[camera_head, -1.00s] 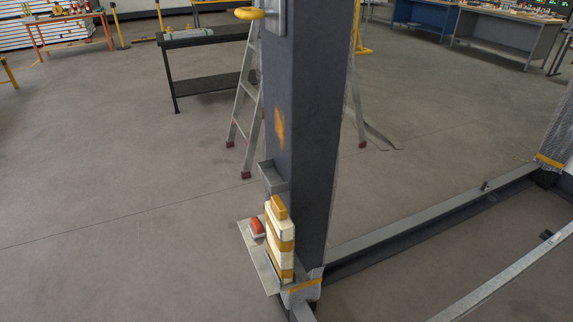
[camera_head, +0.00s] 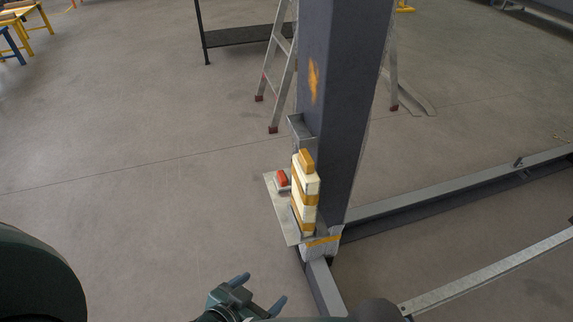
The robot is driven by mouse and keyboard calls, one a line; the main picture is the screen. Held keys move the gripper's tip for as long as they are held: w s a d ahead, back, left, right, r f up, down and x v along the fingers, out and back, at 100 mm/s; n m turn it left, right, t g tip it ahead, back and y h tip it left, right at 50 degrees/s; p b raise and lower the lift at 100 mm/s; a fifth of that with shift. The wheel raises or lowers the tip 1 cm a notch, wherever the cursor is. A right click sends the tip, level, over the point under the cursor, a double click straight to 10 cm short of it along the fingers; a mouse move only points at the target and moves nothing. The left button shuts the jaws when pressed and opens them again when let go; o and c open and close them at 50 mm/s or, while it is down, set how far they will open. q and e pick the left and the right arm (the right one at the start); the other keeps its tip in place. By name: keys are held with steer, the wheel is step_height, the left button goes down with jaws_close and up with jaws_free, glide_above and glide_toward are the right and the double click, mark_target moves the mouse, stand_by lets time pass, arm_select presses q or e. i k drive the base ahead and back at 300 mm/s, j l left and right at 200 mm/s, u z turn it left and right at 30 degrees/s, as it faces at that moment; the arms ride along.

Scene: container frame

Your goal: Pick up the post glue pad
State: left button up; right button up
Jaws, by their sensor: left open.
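A cream block with ochre bands (camera_head: 308,207) stands upright against the foot of the dark grey post (camera_head: 341,120); it looks like the post glue pad, though no label confirms this. Beside it, a small red-topped piece (camera_head: 282,179) sits on a flat metal plate (camera_head: 275,208). My left gripper (camera_head: 260,290) is at the bottom centre, below and left of the block in the picture. Its two fingers are apart with nothing between them, clear of the block. My right gripper is not in view.
A stepladder (camera_head: 281,75) stands behind the post, and a dark shelf table (camera_head: 240,36) is farther back. Metal floor beams (camera_head: 450,196) run right from the post's foot. The floor left of the plate is clear.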

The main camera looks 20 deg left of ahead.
mark_target(282, 181)
steer(key=z, duration=0.45)
steer(key=j+z, duration=0.15)
steer(key=z, duration=0.35)
steer(key=j+z, duration=0.1)
steer(key=z, duration=0.35)
steer(key=j+z, duration=0.3)
steer(key=k+j+z, duration=0.15)
steer(key=j+z, duration=0.15)
steer(key=k+j+z, duration=0.15)
steer(key=j+z, duration=0.2)
steer(key=k+j+z, duration=0.45)
steer(key=k+j, duration=0.2)
steer(key=k+j+z, duration=0.1)
steer(key=k+j, duration=0.65)
steer(key=i+j, duration=0.1)
steer(key=j, duration=0.35)
